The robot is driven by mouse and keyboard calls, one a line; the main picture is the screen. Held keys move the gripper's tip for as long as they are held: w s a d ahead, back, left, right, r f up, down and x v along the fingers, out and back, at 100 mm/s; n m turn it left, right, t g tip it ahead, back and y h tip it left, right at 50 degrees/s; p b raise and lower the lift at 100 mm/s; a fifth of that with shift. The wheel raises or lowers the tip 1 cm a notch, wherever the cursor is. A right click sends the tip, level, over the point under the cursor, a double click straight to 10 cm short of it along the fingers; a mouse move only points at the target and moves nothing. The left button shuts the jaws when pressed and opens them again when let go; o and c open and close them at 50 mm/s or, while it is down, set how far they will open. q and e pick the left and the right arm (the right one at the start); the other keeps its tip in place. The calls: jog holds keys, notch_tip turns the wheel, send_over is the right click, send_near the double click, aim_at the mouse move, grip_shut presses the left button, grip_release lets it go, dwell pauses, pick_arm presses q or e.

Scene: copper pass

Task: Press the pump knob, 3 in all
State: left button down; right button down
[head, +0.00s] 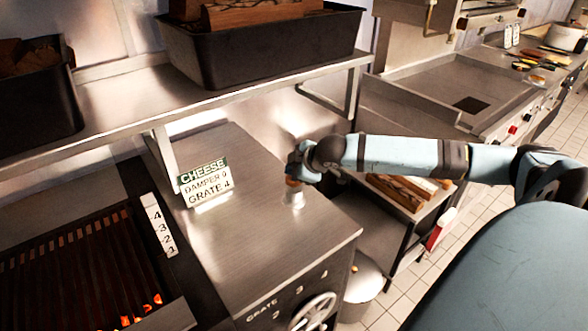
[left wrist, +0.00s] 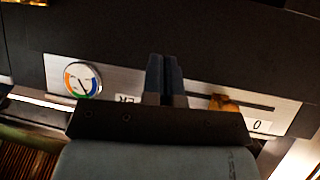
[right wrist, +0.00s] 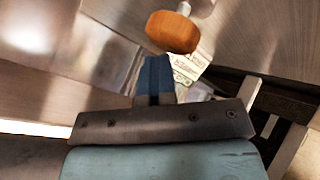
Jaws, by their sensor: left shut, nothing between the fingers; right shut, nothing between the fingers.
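The pump knob (head: 293,182) is a small orange-brown, rounded piece on the steel counter, partly hidden by my right gripper in the head view. In the right wrist view the knob (right wrist: 172,32) shows on a pale stem, just beyond the fingertips and slightly right. My right gripper (head: 294,168) is shut and empty, close above the knob; I cannot tell whether they touch. Its shut fingers (right wrist: 155,62) show in its own wrist view. My left gripper (left wrist: 165,62) is shut and empty, in front of a dark panel; it is not in the head view.
A sign (head: 205,184) stands left of the knob. A steel shelf (head: 270,92) with black bins (head: 265,50) runs above the counter. A glowing grill (head: 85,260) lies left, a handwheel (head: 315,312) in front. The left wrist view shows a gauge (left wrist: 82,80) and an orange slider (left wrist: 222,102).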

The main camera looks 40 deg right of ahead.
jog(key=shift+f, duration=0.15)
dwell(0.3)
jog(key=shift+r+p, duration=2.05)
jog(key=shift+p, duration=0.5)
jog(key=shift+r+p, duration=0.8)
notch_tip(320, 180, up, 3)
jog(key=p, duration=0.3)
jog(key=shift+r+p, duration=0.15)
jog(key=shift+p, duration=0.15)
